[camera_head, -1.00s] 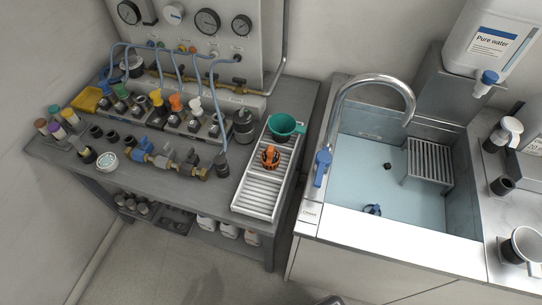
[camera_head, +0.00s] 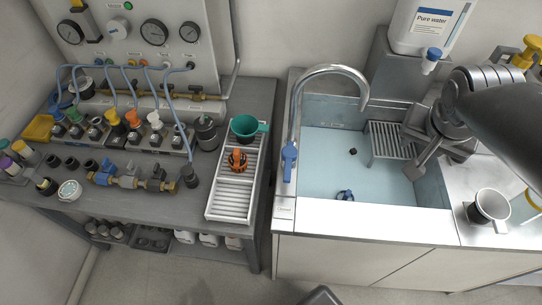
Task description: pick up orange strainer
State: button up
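The orange strainer (camera_head: 237,161) stands on a white slatted rack (camera_head: 233,197) at the right end of the grey workbench. It has dark parts, and a green funnel-like cup (camera_head: 246,128) is just behind it. My gripper (camera_head: 411,152) is in the right of the picture, over the right side of the sink. Its two fingers are spread apart with nothing seen between them. It is well to the right of the strainer, with the sink and tap between them.
A tall curved tap (camera_head: 331,70) with a blue handle (camera_head: 289,160) rises beside the rack. The sink (camera_head: 325,172) holds small parts and a metal stand (camera_head: 385,143). Valves and hoses crowd the bench left of the rack. A mug (camera_head: 489,206) stands on the right counter.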

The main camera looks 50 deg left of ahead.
jog(key=s+a+f+n, duration=0.1)
jog(key=s+a+f, duration=0.1)
jog(key=a, duration=0.5)
jog(key=s+a+f+n, duration=0.1)
jog(key=s+a, duration=0.2)
jog(key=a, duration=0.3)
jog(key=n+g+y, duration=0.1)
jog(key=n, duration=0.2)
send_near(236, 151)
jog(key=x, duration=0.4)
jog(key=shift+f, duration=0.3)
jog(key=shift+x, duration=3)
jog(key=shift+c, duration=0.2)
grip_shut()
